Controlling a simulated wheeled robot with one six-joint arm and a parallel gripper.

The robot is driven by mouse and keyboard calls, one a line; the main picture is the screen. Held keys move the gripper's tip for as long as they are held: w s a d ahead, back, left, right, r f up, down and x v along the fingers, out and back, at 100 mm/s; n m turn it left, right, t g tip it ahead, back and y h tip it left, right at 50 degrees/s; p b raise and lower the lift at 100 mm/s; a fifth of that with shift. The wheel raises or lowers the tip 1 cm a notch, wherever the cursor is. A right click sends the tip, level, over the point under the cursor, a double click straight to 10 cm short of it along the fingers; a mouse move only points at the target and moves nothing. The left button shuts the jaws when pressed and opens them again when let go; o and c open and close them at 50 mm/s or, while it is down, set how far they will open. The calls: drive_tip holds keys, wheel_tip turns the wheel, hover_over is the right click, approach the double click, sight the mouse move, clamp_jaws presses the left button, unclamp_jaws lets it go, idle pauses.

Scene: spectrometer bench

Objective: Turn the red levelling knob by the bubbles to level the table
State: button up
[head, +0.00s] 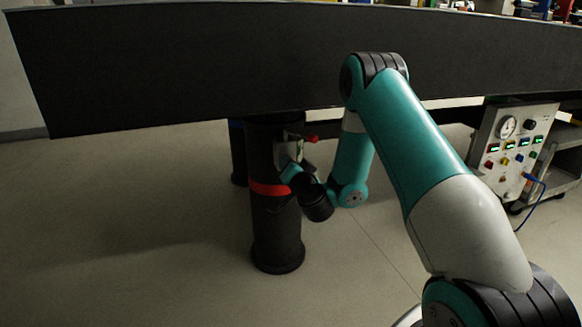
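The dark optical table (220,70) spans the top of the head view on black cylindrical legs. A small red knob (312,138) sticks out to the right near the top of the nearer leg (277,235), just under the table. My gripper (292,152) is in front of that leg, just below and left of the red knob. It is small and dark against the leg, so I cannot see if its fingers are apart or whether they touch the knob. No bubble levels can be made out.
A red band (268,188) circles the nearer leg, and a blue-banded leg (237,150) stands behind it. A control panel (513,150) with a gauge and a blue cable stands at the right by a grey cart. The floor at left is clear.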

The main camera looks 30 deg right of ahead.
drive_tip(key=shift+s+f+m, duration=0.1)
drive_tip(key=shift+m, duration=0.2)
drive_tip(key=o, duration=0.9)
drive_tip(key=shift+o, duration=0.2)
